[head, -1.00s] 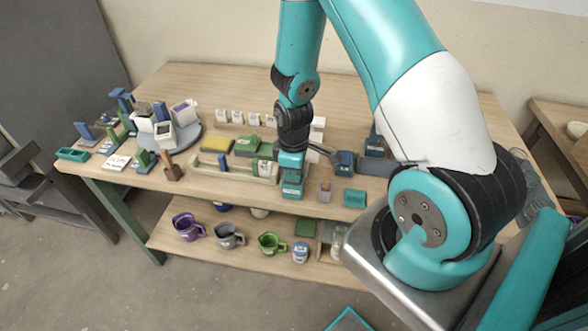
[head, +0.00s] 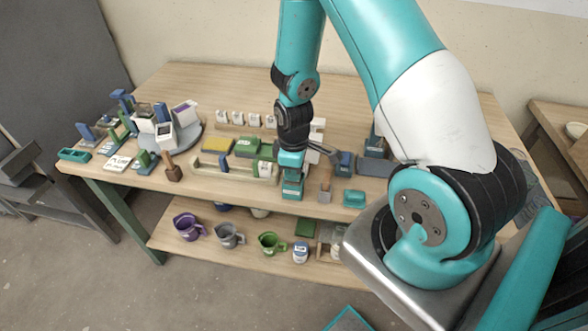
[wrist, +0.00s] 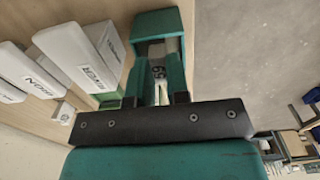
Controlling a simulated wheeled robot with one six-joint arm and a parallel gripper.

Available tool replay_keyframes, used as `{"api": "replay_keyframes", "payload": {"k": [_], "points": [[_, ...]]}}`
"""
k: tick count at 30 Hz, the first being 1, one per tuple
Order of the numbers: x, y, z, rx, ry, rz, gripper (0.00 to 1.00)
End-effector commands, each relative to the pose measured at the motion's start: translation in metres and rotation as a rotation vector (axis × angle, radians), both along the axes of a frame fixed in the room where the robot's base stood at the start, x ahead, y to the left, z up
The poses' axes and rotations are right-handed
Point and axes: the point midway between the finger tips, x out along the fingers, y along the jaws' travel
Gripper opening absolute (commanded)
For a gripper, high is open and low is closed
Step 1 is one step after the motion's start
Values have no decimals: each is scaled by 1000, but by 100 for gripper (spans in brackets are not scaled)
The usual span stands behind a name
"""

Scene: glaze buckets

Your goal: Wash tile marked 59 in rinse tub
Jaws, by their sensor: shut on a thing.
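My gripper (wrist: 162,92) points down at the front edge of the workbench in the head view (head: 292,190). In the wrist view its jaws are shut on a small pale thing (wrist: 158,72) with dark marks, mostly hidden between them. I cannot read the marks, so I cannot tell whether it is the tile marked 59. No number 59 is legible elsewhere. A small teal tray (head: 355,198) lies right of my gripper, and another teal open box (head: 74,155) is at the bench's far left. I cannot tell which container is the rinse tub.
White labelled blocks (wrist: 80,55) stand close left of my gripper in the wrist view. Crowded stands and blocks (head: 165,125) fill the bench's left. Purple (head: 187,227), grey and green jugs stand on the lower shelf. The back of the workbench (head: 220,85) is clear.

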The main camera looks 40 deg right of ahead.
Motion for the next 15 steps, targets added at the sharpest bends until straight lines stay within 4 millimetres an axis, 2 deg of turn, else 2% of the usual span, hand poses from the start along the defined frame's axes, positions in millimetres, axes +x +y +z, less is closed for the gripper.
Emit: {"api": "replay_keyframes", "payload": {"k": [1,15], "points": [[0,0,7,0,0,0,0],[0,0,37,0,0,0,0]]}}
